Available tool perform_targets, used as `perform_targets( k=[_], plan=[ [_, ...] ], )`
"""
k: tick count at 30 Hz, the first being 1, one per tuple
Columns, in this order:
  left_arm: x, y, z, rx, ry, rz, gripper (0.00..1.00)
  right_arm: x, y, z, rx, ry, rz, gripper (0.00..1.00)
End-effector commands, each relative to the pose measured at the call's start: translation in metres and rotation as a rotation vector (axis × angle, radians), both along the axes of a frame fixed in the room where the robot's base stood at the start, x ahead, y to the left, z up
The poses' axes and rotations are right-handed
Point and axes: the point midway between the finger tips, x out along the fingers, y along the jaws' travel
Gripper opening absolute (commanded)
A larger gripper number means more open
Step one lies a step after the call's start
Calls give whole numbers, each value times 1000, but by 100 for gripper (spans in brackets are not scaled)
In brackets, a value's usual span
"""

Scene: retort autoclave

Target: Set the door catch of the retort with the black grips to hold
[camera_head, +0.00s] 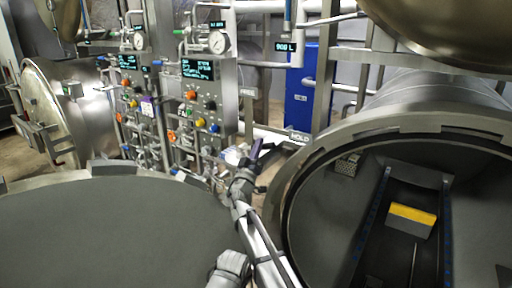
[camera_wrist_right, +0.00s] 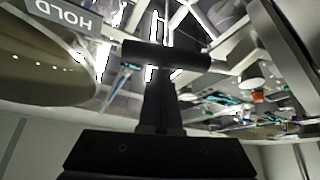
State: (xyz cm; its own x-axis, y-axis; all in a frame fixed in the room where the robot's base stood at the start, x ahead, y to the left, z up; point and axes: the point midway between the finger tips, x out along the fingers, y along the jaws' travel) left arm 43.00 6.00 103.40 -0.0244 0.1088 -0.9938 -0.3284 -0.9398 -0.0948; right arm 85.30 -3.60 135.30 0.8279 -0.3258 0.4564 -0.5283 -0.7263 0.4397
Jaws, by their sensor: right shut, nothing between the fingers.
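A white-lettered HOLD label (camera_head: 299,137) sits at the upper left of the rim of the open retort (camera_head: 300,165) on the right. It also shows upside down in the right wrist view (camera_wrist_right: 62,15). My right gripper (camera_head: 258,158) is shut and empty, just left of the label and rim. In the right wrist view a dark crossbar (camera_wrist_right: 165,56) lies at the end of its narrow dark fingers; I cannot tell whether it belongs to the gripper. The catch lever and the black grips are not clearly visible.
A large round grey door face (camera_head: 110,235) fills the lower left. Control panels with gauges and knobs (camera_head: 205,95) stand behind it. A yellow block (camera_head: 412,214) lies inside the open retort. A blue cabinet (camera_head: 300,90) and pipes are behind.

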Motion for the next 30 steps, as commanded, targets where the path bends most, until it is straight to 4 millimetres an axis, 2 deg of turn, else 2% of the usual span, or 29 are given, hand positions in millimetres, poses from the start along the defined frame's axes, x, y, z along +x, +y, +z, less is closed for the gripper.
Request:
perform_targets(
  k=[22,30],
  plan=[
    [0,0,-5,0,0,1,50,-2,-2,-5,-2,2,1,0],
    [0,0,6,0,0,1,50,-2,-2,6,-2,2,1,0]
  ],
)
